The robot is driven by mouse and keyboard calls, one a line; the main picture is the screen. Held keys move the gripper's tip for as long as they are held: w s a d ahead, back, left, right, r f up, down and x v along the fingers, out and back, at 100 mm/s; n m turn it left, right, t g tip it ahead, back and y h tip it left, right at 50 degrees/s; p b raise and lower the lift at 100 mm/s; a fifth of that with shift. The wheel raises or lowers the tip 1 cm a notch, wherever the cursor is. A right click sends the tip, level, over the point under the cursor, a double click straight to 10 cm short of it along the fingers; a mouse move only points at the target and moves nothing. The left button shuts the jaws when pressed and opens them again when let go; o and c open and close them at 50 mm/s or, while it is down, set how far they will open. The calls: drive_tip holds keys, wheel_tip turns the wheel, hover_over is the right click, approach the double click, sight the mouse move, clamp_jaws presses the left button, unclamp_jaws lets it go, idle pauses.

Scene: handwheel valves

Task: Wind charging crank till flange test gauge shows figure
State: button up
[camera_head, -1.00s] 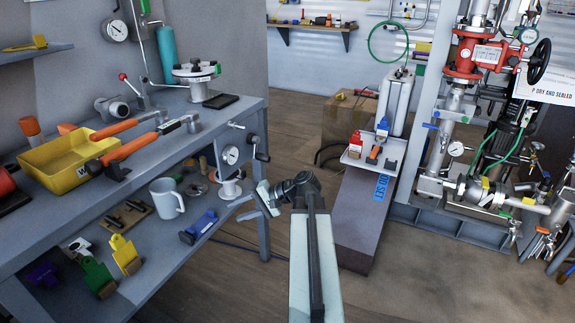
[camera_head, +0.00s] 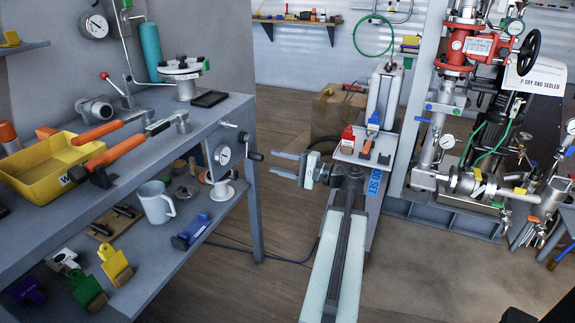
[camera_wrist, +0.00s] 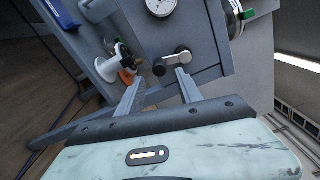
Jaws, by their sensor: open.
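The crank (camera_head: 253,156) is a small dark handle on a grey panel at the bench's right end. It also shows in the wrist view (camera_wrist: 172,61), just beyond my fingertips and roughly between them. My gripper (camera_head: 272,164) is open and empty, its two grey fingers pointing left at the crank, apart from it as far as I can tell. The fingers also show in the wrist view (camera_wrist: 160,77). A round white gauge (camera_head: 223,155) sits on the same panel; its reading is too small to tell. Another gauge (camera_head: 95,25) hangs on the wall above the bench.
The bench (camera_head: 225,105) carries a yellow tray (camera_head: 40,172), orange-handled tools and a flanged fitting (camera_head: 185,80). A mug (camera_head: 155,203) stands on its lower shelf. A stand with bottles (camera_head: 365,155) is behind my arm. Red valve pipework (camera_head: 462,45) stands at right.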

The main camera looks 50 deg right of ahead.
sight(262, 158)
drive_tip(key=shift+x, duration=2.85)
clamp_jaws()
drive_tip(key=shift+a, duration=0.15)
